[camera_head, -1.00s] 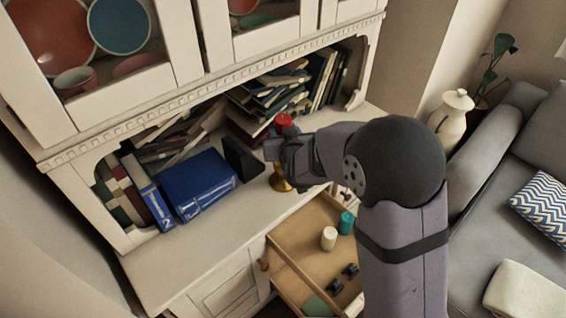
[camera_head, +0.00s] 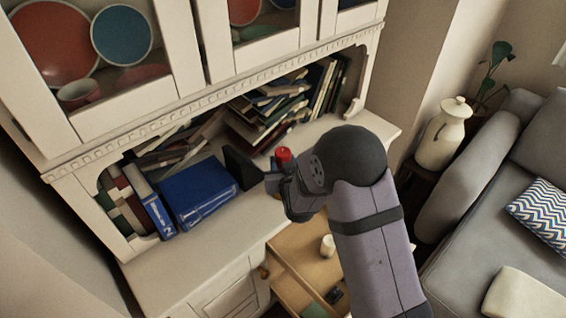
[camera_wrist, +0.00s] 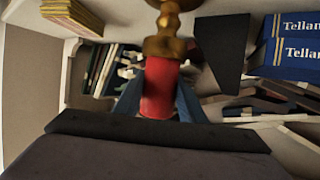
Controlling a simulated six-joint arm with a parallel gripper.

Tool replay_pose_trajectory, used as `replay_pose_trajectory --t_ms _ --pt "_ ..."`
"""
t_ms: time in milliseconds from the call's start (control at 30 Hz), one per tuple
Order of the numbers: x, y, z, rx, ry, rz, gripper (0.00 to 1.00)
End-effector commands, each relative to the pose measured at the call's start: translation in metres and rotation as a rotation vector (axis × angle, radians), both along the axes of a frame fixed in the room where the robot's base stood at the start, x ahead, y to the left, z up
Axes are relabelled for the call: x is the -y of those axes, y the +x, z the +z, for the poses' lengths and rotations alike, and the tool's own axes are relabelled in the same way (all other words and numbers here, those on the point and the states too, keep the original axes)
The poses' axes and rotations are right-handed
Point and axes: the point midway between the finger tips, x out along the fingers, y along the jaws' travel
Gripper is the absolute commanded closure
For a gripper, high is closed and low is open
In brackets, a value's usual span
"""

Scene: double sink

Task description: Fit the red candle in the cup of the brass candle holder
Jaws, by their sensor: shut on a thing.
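The red candle (camera_head: 283,155) stands upright between the fingers of my gripper (camera_head: 274,182), which is shut on it. In the wrist view, which looks upside down, the candle (camera_wrist: 160,88) is between my gripper's fingers (camera_wrist: 157,100). The brass candle holder (camera_wrist: 166,44) is in line with the candle there. Its cup meets the candle's lower end; I cannot tell how deep the candle sits in it. In the head view my gripper and arm hide most of the holder, which stands on the cabinet counter.
A black bookend (camera_head: 242,167) stands just left of the gripper, beside blue binders (camera_head: 197,192). Piled books (camera_head: 265,110) fill the shelf behind. Below the counter, an open drawer (camera_head: 290,262) holds a white cylinder (camera_head: 328,245). The counter's front left is clear.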

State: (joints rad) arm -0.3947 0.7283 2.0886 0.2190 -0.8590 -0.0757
Motion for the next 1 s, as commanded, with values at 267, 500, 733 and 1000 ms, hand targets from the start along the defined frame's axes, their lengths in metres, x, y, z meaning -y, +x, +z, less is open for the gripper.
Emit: replay_pose_trajectory --t_ms 267,500,733,1000 --pt "-0.0002 0.0005 -0.0083 0.004 0.002 0.000 0.89" --pt "-0.0001 0.0004 -0.0110 0.003 0.002 0.000 0.89" --pt "0.0001 0.0000 -0.0120 0.001 0.001 0.000 0.45" --pt "0.0000 0.0000 -0.0107 0.001 0.001 0.000 0.45"
